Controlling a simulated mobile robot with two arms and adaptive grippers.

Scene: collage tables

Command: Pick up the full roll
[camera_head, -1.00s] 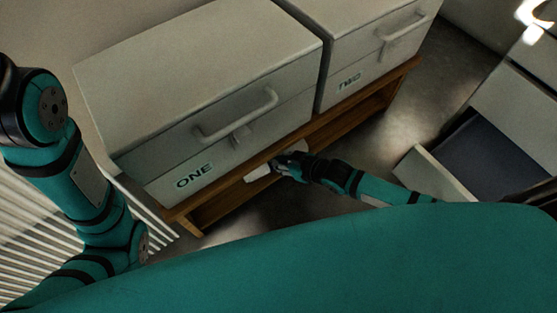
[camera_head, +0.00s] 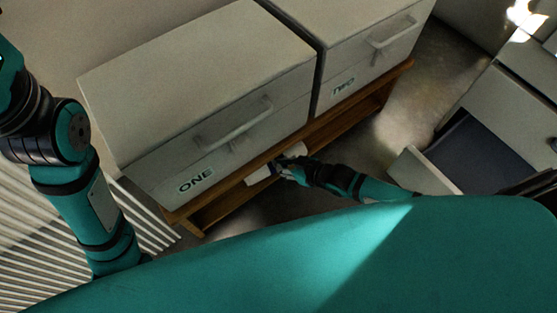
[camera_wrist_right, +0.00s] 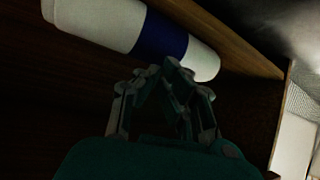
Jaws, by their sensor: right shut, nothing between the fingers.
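A white roll with a dark blue band (camera_wrist_right: 98,17) lies lengthwise across the top of the right wrist view. In the head view a white end of the roll (camera_head: 258,176) shows beside my gripper, on the wooden shelf under the cabinet marked ONE. My right gripper (camera_wrist_right: 170,68) is shut and empty, its fingertips close together at the roll's blue band. I cannot tell whether they touch it. The right gripper also shows in the head view (camera_head: 284,167), partly covering the roll. My left arm shows at the left, but its gripper is out of view.
Two light cabinets, marked ONE (camera_head: 205,95) and TWO (camera_head: 370,50), stand on a wooden stand (camera_head: 330,130) with a low shelf space. An open drawer (camera_head: 425,172) juts out at the right. White slatted bars are at the lower left. Bare floor lies before the stand.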

